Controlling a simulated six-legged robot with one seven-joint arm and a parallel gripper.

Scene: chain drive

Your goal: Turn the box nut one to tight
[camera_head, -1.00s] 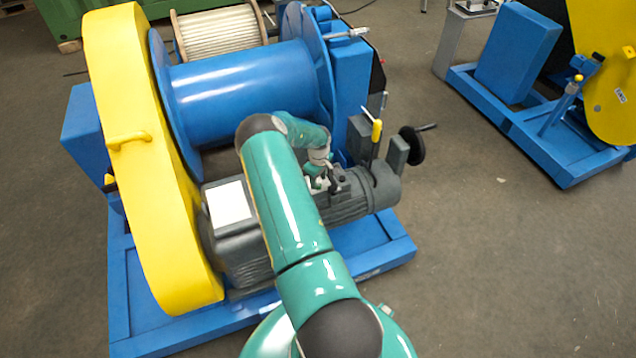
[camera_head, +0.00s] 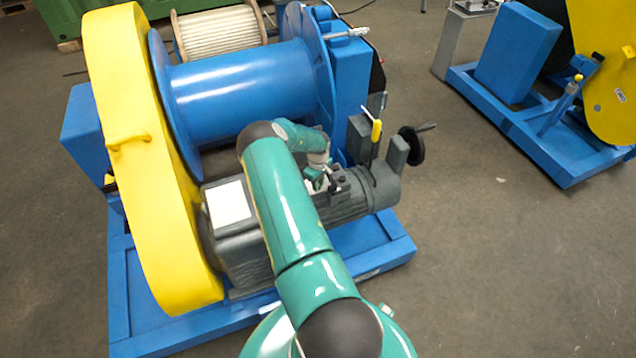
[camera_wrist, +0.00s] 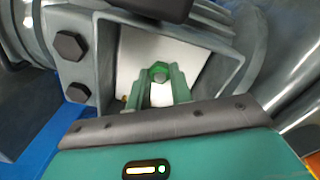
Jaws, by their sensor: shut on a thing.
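In the wrist view, the green fingers of my gripper (camera_wrist: 160,87) reach into an open box (camera_wrist: 216,42) with a grey frame and a pale inner face. The fingertips are shut on a small nut (camera_wrist: 160,74), which shows between them as a rounded grey-green end. The fingers cover most of the nut, so its seating and thread are hidden. In the head view, my gripper (camera_head: 322,184) is at the top of the grey motor (camera_head: 350,203), and the nut is too small and hidden to make out.
Two dark hex bolts (camera_wrist: 70,46) are on the box's left flange, close to my fingers. A dark block overhangs at the top. In the head view, a yellow-handled lever (camera_head: 376,132) and a black handwheel (camera_head: 412,146) stand right of my gripper. The blue drum (camera_head: 245,90) is behind.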

